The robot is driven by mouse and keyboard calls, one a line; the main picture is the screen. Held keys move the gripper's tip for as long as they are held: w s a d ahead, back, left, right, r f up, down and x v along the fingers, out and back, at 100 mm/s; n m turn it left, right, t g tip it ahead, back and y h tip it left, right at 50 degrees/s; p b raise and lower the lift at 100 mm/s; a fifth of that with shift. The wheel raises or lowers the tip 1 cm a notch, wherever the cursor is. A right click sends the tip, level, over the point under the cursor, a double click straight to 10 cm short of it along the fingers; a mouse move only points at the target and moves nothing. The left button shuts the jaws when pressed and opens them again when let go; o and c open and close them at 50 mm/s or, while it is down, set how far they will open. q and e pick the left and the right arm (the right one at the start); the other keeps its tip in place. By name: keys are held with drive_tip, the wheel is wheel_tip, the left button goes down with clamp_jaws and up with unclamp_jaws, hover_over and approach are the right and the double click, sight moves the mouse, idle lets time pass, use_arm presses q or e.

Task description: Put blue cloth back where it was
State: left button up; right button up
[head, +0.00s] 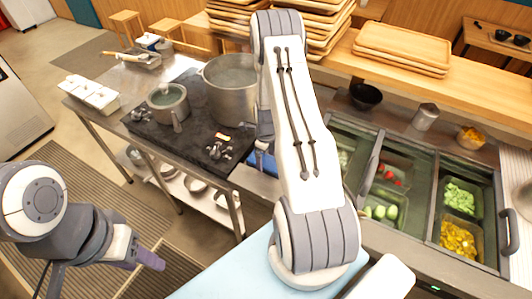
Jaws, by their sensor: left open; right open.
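A small blue patch (263,163), possibly the blue cloth, shows low beside the right edge of the stove top. My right arm hides most of it, so its shape and what it rests on are unclear. My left gripper (148,261) is at the lower left over the floor, well away from the blue patch, open with nothing seen in it. My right arm rises through the middle and bends down behind itself near the pot. Its fingers are hidden behind the arm, so I cannot tell whether they touch the blue patch.
A dark stove (190,125) holds a large steel pot (232,100) and a smaller lidded pot (168,105). Topping bins (460,200) are at the right. Wooden trays (400,48) are stacked behind. A light blue surface (235,268) lies at the bottom. Floor at left is open.

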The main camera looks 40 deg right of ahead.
sight(266, 160)
drive_tip(key=shift+w+r+b, duration=0.1)
drive_tip(key=shift+r+b, duration=0.25)
drive_tip(key=shift+r, duration=0.05)
wheel_tip(266, 160, up, 12)
drive_tip(key=b, duration=0.4)
drive_tip(key=shift+f, duration=0.25)
drive_tip(key=s+a+r+n, duration=0.1)
drive_tip(key=a+r+n, duration=0.3)
drive_tip(key=a+n, duration=0.5)
drive_tip(key=s+a+r+n, duration=0.2)
drive_tip(key=a+r+n, duration=0.4)
drive_tip(key=a, duration=0.6)
drive_tip(key=s+a+r+n, duration=0.2)
drive_tip(key=s+a+n, duration=0.4)
drive_tip(key=s+n, duration=0.3)
drive_tip(key=s+a+r+n+y, duration=0.1)
drive_tip(key=s+a+r+n, duration=0.1)
drive_tip(key=s+a+n, duration=0.4)
drive_tip(key=s+n, duration=0.4)
drive_tip(key=n, duration=0.4)
drive_tip(key=shift+a+n, duration=0.3)
drive_tip(key=shift+n, duration=0.1)
drive_tip(key=shift+s+f, duration=0.1)
